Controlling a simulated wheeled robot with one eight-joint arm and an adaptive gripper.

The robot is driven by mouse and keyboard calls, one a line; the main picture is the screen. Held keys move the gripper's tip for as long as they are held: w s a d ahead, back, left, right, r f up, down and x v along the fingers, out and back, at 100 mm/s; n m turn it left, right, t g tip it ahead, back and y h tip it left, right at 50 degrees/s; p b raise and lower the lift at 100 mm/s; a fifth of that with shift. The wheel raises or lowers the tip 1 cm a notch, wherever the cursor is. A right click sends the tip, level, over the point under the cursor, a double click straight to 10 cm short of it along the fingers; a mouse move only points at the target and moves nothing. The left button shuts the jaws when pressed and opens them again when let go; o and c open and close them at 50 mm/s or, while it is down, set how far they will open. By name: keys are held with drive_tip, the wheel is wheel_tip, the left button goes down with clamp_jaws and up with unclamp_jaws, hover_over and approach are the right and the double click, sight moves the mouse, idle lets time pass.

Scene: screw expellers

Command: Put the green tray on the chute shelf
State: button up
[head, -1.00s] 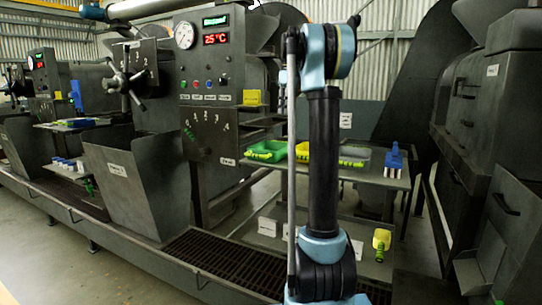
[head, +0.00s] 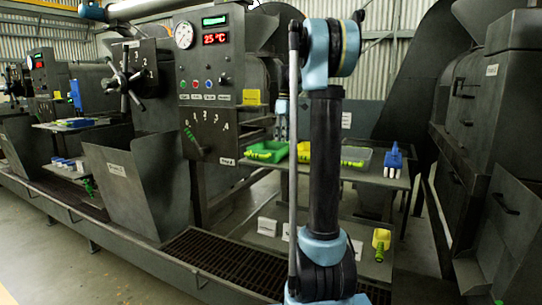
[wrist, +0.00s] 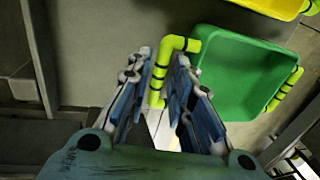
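The green tray (head: 268,151) rests on a grey table beside the machine in the head view. In the wrist view the green tray (wrist: 245,75) has a yellow-green handle on each side. My gripper (wrist: 163,72) is open, with its two fingers on either side of the near handle (wrist: 160,72). Gaps show between handle and fingers, and I cannot tell whether either finger touches it. I cannot tell for sure which surface is the chute shelf.
A yellow tray (head: 303,150) and a grey tray (head: 355,156) stand right of the green one, partly behind my arm. A blue holder with white pieces (head: 393,160) is farther right on the table (head: 374,175). A yellow scoop (head: 381,240) lies lower down.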

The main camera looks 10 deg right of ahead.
drive_tip(key=shift+s+a+f, duration=0.1)
drive_tip(key=shift+f, duration=0.5)
clamp_jaws()
